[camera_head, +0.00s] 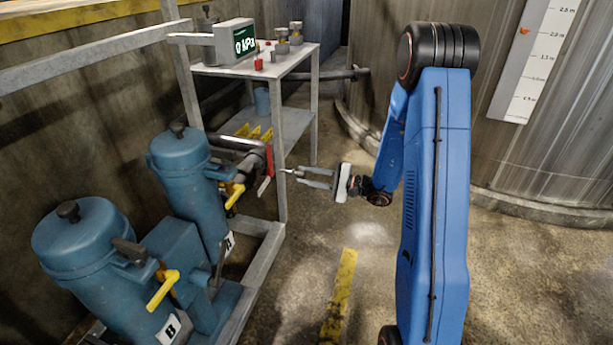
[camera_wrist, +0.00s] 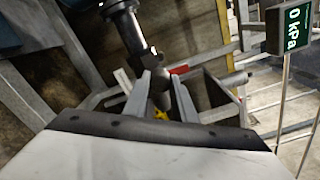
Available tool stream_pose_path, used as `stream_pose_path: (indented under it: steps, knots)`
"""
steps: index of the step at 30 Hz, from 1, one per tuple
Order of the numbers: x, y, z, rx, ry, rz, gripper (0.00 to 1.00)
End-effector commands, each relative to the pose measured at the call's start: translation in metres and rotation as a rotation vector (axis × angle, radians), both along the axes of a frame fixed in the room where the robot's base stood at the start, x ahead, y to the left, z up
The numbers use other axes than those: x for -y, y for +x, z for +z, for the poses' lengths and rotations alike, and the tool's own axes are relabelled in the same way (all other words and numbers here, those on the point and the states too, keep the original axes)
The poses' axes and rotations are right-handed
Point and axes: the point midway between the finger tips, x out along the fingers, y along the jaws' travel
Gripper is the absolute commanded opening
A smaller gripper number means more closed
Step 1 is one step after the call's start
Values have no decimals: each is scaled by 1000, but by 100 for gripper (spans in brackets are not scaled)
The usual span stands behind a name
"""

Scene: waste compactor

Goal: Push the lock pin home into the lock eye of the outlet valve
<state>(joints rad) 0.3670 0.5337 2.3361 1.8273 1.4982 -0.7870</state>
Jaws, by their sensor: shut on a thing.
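My gripper (camera_head: 301,176) reaches left toward the pipework beside the stand's front leg. Its fingers are shut on a small pale piece at their tips, which I take to be the lock pin (camera_head: 287,171). In the wrist view my gripper (camera_wrist: 162,80) shows from behind, and the pin is hard to make out between the fingers. The outlet valve, as far as I can tell, is the one with the red lever (camera_head: 268,160), just left of the fingertips. A bit of red (camera_wrist: 180,69) shows beyond the fingers in the wrist view. The lock eye cannot be made out.
Two blue canisters (camera_head: 85,250) with yellow levers (camera_head: 163,289) stand at left. The grey stand's leg (camera_head: 280,150) is close to my gripper. A display reading 0 kPa (camera_head: 244,41) is on its top.

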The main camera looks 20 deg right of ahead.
Motion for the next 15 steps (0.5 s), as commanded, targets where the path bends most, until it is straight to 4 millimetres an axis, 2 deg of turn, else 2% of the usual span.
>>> stream_pose_path:
  steps: [15]
  knots:
    - [-31,22,0,0,-1,3,3]
